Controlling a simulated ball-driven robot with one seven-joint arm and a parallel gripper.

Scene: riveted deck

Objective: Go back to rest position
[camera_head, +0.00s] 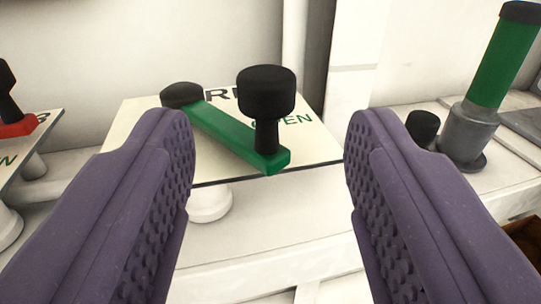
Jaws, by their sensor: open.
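My gripper (268,150) shows as two purple, studded fingers, one at the left and one at the right of the view. They are wide apart with nothing between them. Beyond them, a green lever (225,133) with a black knob (266,92) lies across a cream plate (305,152). The knob stands upright at the lever's near right end, and a black pivot cap is at its far left end. The knob appears in the gap between the fingers. I cannot tell how far off it is. The plate bears partly hidden lettering, with "EN" readable at right.
At left, a second plate (25,150) carries a red lever (18,128) with a black knob. At right, a green cylinder (506,62) with a black top stands tilted in a grey base, near a small black knob (422,127). A white wall is behind.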

